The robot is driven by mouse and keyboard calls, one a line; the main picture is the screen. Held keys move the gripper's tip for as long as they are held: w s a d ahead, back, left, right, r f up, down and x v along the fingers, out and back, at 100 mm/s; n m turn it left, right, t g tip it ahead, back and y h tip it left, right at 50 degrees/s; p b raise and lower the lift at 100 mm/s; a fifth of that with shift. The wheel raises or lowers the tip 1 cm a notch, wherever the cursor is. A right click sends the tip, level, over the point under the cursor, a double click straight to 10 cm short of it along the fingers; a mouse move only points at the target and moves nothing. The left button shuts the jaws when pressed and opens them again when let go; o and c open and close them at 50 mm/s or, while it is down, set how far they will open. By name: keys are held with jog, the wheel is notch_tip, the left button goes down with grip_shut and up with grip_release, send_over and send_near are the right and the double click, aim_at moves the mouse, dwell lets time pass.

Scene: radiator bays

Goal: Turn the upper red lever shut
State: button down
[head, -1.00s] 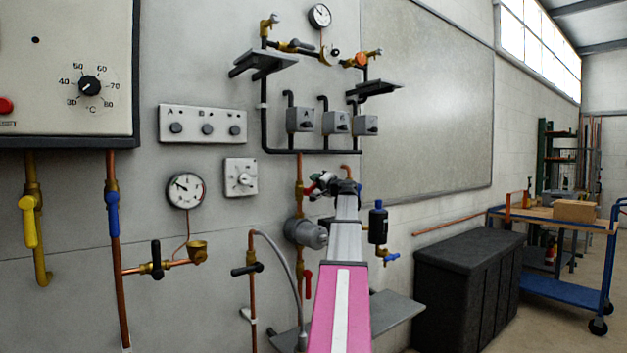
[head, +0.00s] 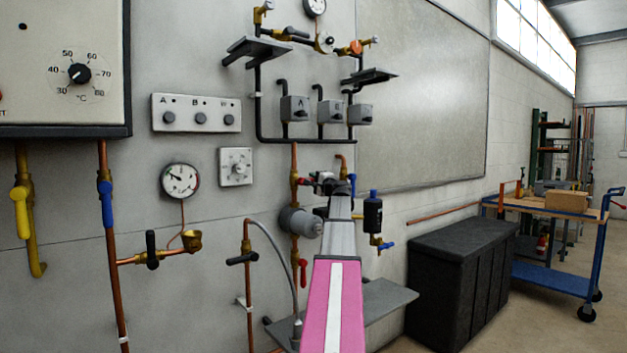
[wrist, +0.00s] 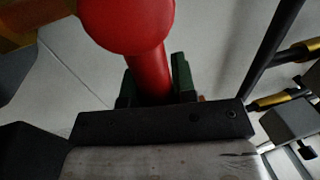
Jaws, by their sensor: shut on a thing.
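The upper red lever (head: 304,181) is on the copper pipe right of the white dial plate in the head view, small and partly covered by my gripper (head: 323,182). In the wrist view the red lever (wrist: 150,65) is large, with a rounded end towards the camera. Its shaft runs down between the dark green fingers of my gripper (wrist: 155,88), which are shut on it. The far side of the grip is hidden. A lower red lever (head: 303,272) hangs down on the same pipe, apart from my gripper.
A grey round fitting (head: 300,222) sits on the pipe just below the upper lever. A dark bottle with a blue cap (head: 373,214) hangs right of my arm. A grey shelf (head: 375,305) and black bin (head: 460,280) stand lower right. Blank wall panel (head: 425,100) is clear.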

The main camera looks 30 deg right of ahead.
jog(key=shift+f, duration=0.1)
dwell(0.3)
jog(key=c, duration=0.9)
grip_release()
jog(key=shift+s, duration=0.1)
jog(key=v, duration=1)
jog(key=shift+s+f, duration=0.1)
jog(key=shift+s, duration=0.25)
